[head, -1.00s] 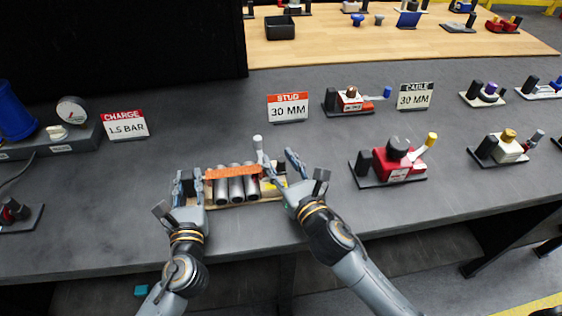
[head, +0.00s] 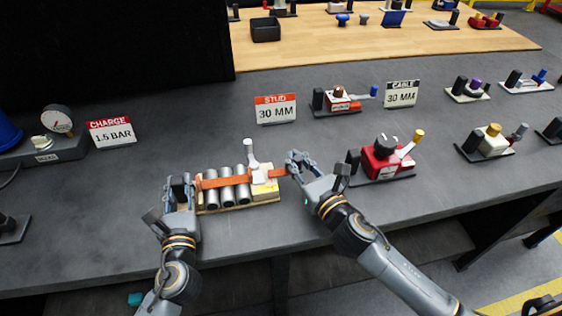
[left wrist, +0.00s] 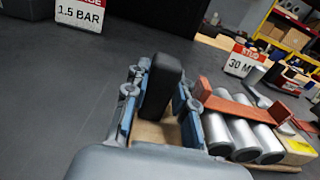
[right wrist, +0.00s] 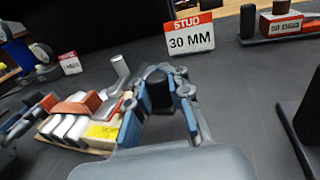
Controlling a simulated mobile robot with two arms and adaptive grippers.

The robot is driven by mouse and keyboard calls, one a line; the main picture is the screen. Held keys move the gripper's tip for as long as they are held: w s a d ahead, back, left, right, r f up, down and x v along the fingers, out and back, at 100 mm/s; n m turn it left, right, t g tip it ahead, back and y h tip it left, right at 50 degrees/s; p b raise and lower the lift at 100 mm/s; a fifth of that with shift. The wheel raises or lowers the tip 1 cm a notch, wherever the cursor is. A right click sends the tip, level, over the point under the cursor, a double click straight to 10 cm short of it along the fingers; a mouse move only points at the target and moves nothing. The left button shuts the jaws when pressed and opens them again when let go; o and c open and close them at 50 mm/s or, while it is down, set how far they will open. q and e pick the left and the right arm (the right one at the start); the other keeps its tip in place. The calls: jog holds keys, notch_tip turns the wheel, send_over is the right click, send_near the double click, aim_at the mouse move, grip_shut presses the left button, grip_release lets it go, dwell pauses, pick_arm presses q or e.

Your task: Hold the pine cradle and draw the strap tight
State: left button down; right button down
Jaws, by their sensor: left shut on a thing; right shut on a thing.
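The pine cradle (head: 240,205) sits on the dark bench and holds several silver cylinders (head: 227,196). The orange strap (head: 225,181) runs over them, through a pale buckle with an upright lever (head: 250,155), and out to the right. My left gripper (head: 177,184) is shut on a black grip (left wrist: 161,85) at the cradle's left end. My right gripper (head: 299,163) is shut at the strap's right end, to the right of the cradle. In the right wrist view a black grip (right wrist: 158,92) sits between its fingers; its join to the strap is hidden.
A red device (head: 381,160) on a black plate stands close to the right of my right gripper. A "STUD 30 MM" sign (head: 276,109) stands behind the cradle. A gauge unit (head: 57,146) is at the left. Bench in front of the cradle is clear.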

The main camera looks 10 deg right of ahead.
pick_arm(q)
jog(key=shift+a+r, duration=0.1)
jog(key=shift+a, duration=0.15)
jog(key=shift+d, duration=0.1)
pick_arm(e)
jog(key=c, duration=1.2)
grip_release()
jog(key=v, duration=1.2)
pick_arm(q)
jog(key=c, duration=1)
grip_release()
